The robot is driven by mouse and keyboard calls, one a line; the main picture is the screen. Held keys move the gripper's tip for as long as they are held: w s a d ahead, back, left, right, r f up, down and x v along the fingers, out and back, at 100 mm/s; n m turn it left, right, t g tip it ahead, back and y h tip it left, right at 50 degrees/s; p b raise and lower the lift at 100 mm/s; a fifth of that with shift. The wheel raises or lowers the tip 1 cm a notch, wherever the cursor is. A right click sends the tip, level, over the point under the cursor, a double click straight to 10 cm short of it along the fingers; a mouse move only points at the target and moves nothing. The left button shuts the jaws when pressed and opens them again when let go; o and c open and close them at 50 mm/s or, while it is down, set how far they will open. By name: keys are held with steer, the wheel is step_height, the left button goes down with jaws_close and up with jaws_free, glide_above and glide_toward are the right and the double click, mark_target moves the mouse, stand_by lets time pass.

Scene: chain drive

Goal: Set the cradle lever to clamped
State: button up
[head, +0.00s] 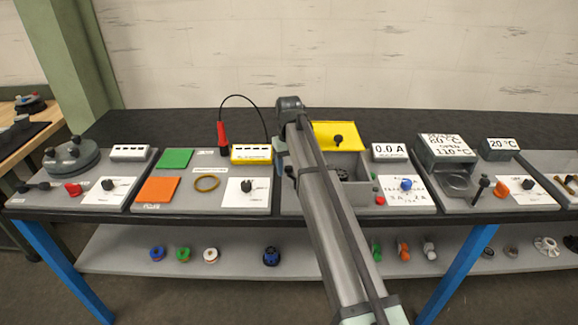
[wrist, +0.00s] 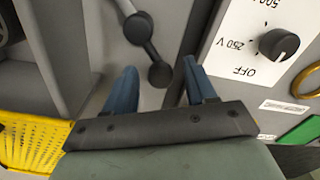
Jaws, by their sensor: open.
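A dark lever (wrist: 149,50) with a round hub at one end and a ball knob at the other lies on a grey panel in the wrist view. Its ball end shows between the two blue fingers of my gripper (wrist: 159,66). The fingers are apart, with a gap on both sides of the ball; I cannot tell how far above the panel they are. No label for the lever's positions is readable.
Beside the lever are a voltage dial (wrist: 279,44) and a grey open box (head: 352,180) with a yellow lid (head: 337,136). A red probe (head: 222,137) with a looping cable stands behind. Other stations line the bench on both sides.

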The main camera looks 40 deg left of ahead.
steer(key=shift+c, duration=0.5)
jaws_close()
